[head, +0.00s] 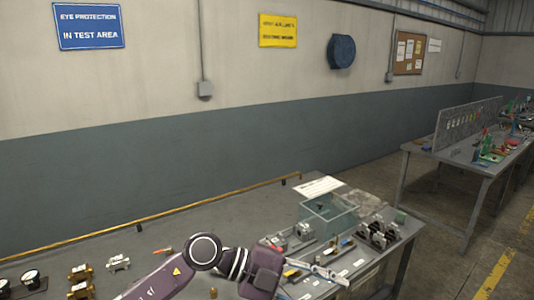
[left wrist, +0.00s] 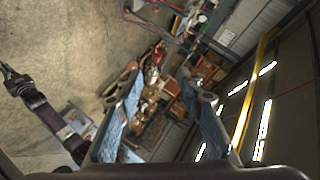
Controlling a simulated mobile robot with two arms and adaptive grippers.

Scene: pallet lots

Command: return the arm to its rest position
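My purple left arm enters the head view from the lower left and reaches over the bench. Its gripper (head: 322,270) points right, above the bench's front part. In the left wrist view the two blue-padded fingers of this gripper (left wrist: 162,90) stand apart, with nothing seen held between them. A second purple arm of mine shows at the left of that view, and its gripper end (left wrist: 12,82) is small and dark, so its finger state is unclear.
The grey bench (head: 235,210) carries brass fittings (head: 80,272), gauges (head: 30,277), a clear box (head: 328,215) and metal parts (head: 378,233) near my left gripper. A yellow pipe (head: 160,215) runs along its back. Another bench (head: 462,158) stands at right. The air above the bench is clear.

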